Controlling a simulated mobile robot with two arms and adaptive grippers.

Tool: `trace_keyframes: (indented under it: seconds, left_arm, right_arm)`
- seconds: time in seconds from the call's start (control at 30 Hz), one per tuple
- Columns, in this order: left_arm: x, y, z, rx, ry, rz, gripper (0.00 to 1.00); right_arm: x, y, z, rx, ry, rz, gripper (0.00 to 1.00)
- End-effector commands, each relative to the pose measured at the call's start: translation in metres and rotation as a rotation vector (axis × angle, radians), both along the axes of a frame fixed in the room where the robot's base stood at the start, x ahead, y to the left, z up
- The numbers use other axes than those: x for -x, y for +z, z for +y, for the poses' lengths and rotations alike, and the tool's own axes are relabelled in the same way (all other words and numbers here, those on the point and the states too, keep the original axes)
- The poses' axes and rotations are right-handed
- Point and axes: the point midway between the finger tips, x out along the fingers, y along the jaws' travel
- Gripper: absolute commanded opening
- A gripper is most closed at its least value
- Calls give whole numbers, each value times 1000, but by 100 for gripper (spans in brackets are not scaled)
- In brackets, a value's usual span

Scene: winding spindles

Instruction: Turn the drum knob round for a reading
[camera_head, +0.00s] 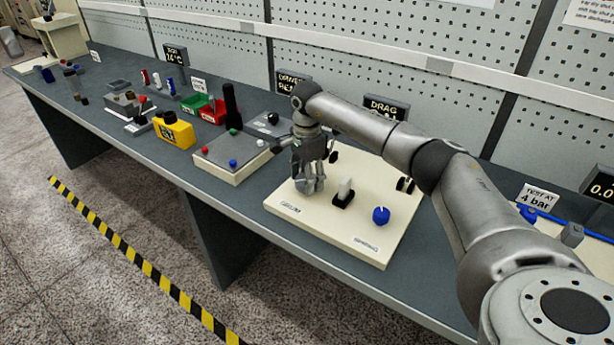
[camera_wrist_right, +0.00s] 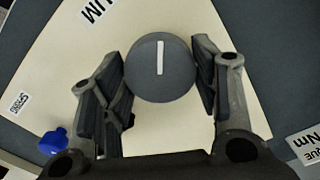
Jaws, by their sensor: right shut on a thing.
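The drum knob is a grey round knob (camera_wrist_right: 160,68) with a white line on its face, seen in the right wrist view. It stands on a cream panel (camera_head: 375,255) beside a partly cut-off label ending in "UM" (camera_wrist_right: 97,9). My right gripper (camera_head: 311,188) reaches down over the front left of this panel in the head view and hides the knob there. In the wrist view my right gripper (camera_wrist_right: 160,88) has one finger on each side of the knob and is shut on it. The white line points nearly straight up in that view. My left gripper is not in view.
On the same panel are a blue knob (camera_head: 381,215) and a white upright piece (camera_head: 345,188) on a black base. A cream box with small coloured knobs (camera_head: 232,155) and a yellow block (camera_head: 173,131) stand left. A "DRAG" sign (camera_head: 386,107) stands behind.

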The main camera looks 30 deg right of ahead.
Motion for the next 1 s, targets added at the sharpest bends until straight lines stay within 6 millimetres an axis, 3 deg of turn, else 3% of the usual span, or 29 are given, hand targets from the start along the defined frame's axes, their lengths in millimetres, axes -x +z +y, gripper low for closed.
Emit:
trace_keyframes:
  seconds: [1.0]
  left_arm:
    - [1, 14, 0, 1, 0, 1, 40]
  right_arm:
    - [0, 1, -1, 2, -967, -1, 32]
